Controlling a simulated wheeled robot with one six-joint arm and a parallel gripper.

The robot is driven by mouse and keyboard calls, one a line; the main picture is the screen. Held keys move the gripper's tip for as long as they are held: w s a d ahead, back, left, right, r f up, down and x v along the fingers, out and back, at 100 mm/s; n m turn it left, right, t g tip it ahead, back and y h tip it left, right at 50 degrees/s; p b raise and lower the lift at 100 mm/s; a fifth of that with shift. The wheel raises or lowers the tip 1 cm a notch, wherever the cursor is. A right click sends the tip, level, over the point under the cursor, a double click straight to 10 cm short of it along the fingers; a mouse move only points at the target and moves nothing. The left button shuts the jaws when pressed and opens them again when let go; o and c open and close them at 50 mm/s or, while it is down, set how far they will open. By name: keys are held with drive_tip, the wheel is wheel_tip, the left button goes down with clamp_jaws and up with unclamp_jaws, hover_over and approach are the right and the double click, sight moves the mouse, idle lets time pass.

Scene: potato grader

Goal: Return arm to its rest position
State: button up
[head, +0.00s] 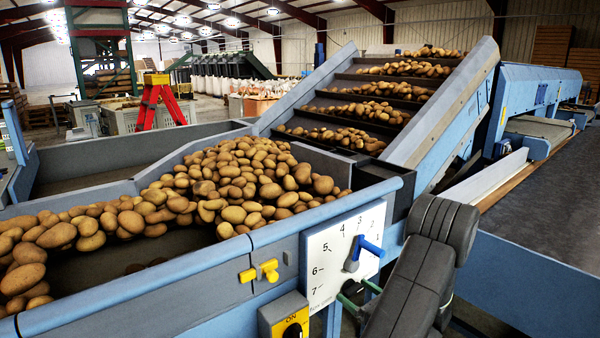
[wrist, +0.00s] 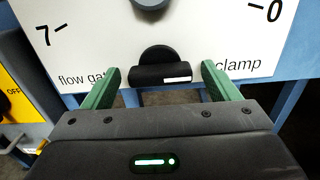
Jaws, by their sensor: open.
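My gripper (head: 360,293) is open in front of the lower part of the white dial panel (head: 325,265). Its two green fingers stand apart at the lower edge of the panel in the wrist view (wrist: 163,76). A black clamp knob (wrist: 160,74) with a white mark shows between the fingertips; I cannot tell how far it is from them. The panel carries numbers and a blue lever (head: 368,246), which points up and to the right. My dark forearm covers the panel's lower right in the head view.
Potatoes (head: 240,185) fill part of the blue hopper (head: 210,268), whose rim runs above the panel. An inclined conveyor (head: 440,105) rises behind. A yellow switch box (head: 285,315) and yellow knob (head: 269,270) sit left of the panel. A dark flat surface (head: 550,195) lies right.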

drive_tip(key=shift+s+d, duration=0.1)
drive_tip(key=v, duration=1.4)
drive_tip(key=x, duration=1.4)
drive_tip(key=shift+f, duration=0.1)
drive_tip(key=shift+n+b, duration=0.6)
drive_tip(key=shift+n, duration=0.4)
drive_tip(key=n+b, duration=0.1)
drive_tip(key=n, duration=0.1)
drive_tip(key=shift+n, duration=0.3)
drive_tip(key=n+b, duration=0.1)
drive_tip(key=n, duration=0.7)
drive_tip(key=n+p, duration=0.1)
drive_tip(key=n, duration=0.2)
drive_tip(key=shift+n, duration=0.4)
drive_tip(key=shift+n+p, duration=0.3)
drive_tip(key=shift+n, duration=0.5)
